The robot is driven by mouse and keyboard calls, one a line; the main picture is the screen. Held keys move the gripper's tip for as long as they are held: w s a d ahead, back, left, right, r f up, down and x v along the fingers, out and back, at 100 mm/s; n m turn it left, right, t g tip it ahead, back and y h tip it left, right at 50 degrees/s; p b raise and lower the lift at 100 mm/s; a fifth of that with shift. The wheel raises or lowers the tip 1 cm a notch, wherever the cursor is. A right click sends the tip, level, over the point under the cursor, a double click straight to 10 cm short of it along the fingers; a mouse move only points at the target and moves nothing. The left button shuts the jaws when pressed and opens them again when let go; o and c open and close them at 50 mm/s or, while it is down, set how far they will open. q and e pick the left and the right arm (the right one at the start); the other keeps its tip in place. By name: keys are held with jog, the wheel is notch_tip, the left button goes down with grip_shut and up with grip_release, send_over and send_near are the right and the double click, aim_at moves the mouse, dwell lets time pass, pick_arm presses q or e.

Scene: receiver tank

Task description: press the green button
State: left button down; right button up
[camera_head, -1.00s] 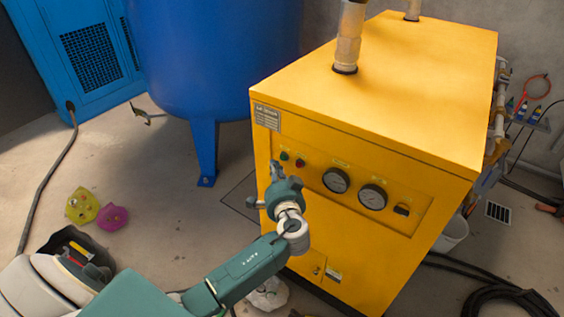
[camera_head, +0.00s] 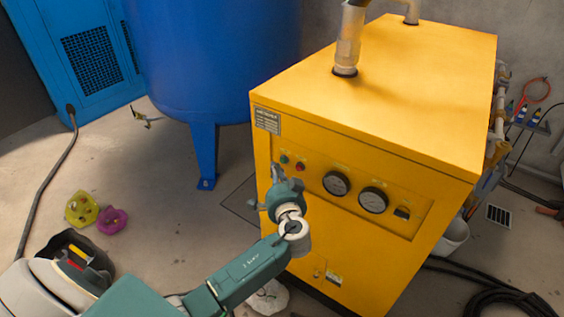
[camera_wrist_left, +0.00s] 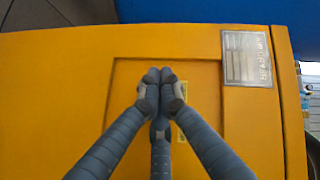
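The green button (camera_head: 284,158) is on the front panel of the yellow machine (camera_head: 400,70), left of a red button (camera_head: 300,166). My left gripper (camera_head: 276,170) is in front of the panel, just below and left of the green button in the head view. In the left wrist view its fingers (camera_wrist_left: 158,76) are shut together with nothing between them, pointing at the yellow panel (camera_wrist_left: 60,80). The green button does not show there; the fingers may cover it. I cannot tell whether the fingertips touch the panel. My right gripper is not in view.
Two gauges (camera_head: 336,183) and a black switch (camera_head: 402,212) are right of the buttons. A blue tank (camera_head: 215,60) stands behind on the left. A yellow (camera_head: 81,208) and a magenta object (camera_head: 112,221) lie on the floor. Black hoses (camera_head: 500,303) lie at lower right.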

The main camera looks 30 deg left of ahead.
pick_arm(q)
jog(key=shift+w, duration=0.1)
dwell(0.5)
jog(key=shift+w+b, duration=0.3)
jog(key=shift+b, duration=0.05)
jog(key=shift+w+f+b, duration=0.1)
jog(key=shift+w+b, duration=0.25)
dwell(0.4)
jog(key=shift+w, duration=0.1)
dwell(0.4)
jog(key=shift+s+d, duration=0.1)
jog(key=shift+s, duration=0.75)
